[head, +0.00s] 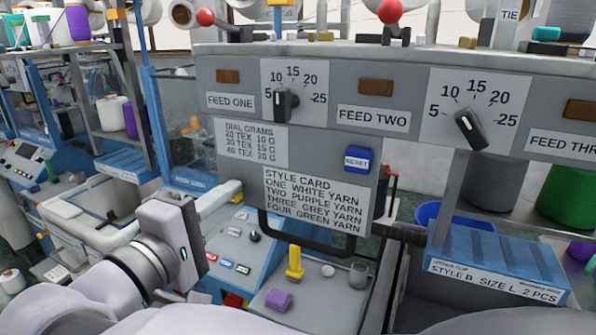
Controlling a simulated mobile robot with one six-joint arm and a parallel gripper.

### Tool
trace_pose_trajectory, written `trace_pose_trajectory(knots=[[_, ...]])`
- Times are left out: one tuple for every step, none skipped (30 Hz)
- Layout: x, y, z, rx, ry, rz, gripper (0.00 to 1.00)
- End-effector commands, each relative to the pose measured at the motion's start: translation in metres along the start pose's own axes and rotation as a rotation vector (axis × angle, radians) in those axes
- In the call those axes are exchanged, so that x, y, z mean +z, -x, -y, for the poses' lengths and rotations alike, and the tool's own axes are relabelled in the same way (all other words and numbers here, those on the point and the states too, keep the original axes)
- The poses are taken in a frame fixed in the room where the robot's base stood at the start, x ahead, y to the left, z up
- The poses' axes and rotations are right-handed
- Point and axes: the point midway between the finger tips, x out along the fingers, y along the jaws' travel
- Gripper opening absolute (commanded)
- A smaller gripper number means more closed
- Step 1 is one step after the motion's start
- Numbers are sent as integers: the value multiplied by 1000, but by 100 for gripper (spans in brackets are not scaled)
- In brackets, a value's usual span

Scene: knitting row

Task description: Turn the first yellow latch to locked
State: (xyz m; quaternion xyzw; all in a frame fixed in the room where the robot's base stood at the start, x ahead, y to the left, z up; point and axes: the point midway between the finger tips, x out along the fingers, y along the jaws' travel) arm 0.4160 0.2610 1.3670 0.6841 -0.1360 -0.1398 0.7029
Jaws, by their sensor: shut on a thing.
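My gripper (212,203) is in the lower left of the head view, reaching away from me toward the machine beneath the FEED ONE panel. Its pale body hides much of the jaws. They appear shut on a pale yellowish part (233,188) just left of the style card. I cannot tell from this view whether that part is the first yellow latch, nor which way it is turned. A bright yellow upright handle (294,262) stands lower down, right of and apart from my gripper.
The grey feed panel (230,75) has two black dials, a blue RESET button (357,158) and red balls on top. A black bar handle (320,243) hangs below the style card. A purple block (278,299) lies near the yellow handle. A blue STYLE B box (495,260) stands at right.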

Motion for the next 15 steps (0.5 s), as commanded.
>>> trace_pose_trajectory(knots=[[0,0,3,-2,-9,1,0],[0,0,3,-2,-15,1,0],[0,0,2,-2,-23,1,0],[0,0,2,-2,-28,1,0],[0,0,2,-2,-32,1,0],[0,0,2,-2,-36,1,0],[0,0,2,-2,-38,1,0],[0,0,2,-2,-40,1,0],[0,0,2,-2,-42,1,0],[0,0,1,-2,-43,1,0],[0,0,1,-2,-43,1,0],[0,0,1,-2,-43,1,0],[0,0,1,-2,-43,1,0],[0,0,1,-1,-43,1,0],[0,0,1,-1,-43,1,0]])
